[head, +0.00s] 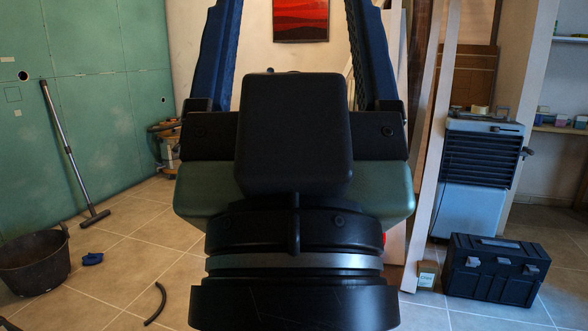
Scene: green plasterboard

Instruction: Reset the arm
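My gripper (293,25) fills the middle of the head view, pointing up and away from the camera. Its two long blue fingers stand wide apart, one at the left and one at the right of the black camera-like housing. The finger ends run out of the top of the picture. Nothing shows held between the visible parts of the fingers. The wrist hides the middle of the floor.
A black bucket (36,264) and a squeegee pole (68,145) stand at the left by the green plasterboard wall (110,95). A dark toolbox (493,270) and a grey cooler unit (475,175) stand at the right. A black hose piece (157,304) lies on the tiles.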

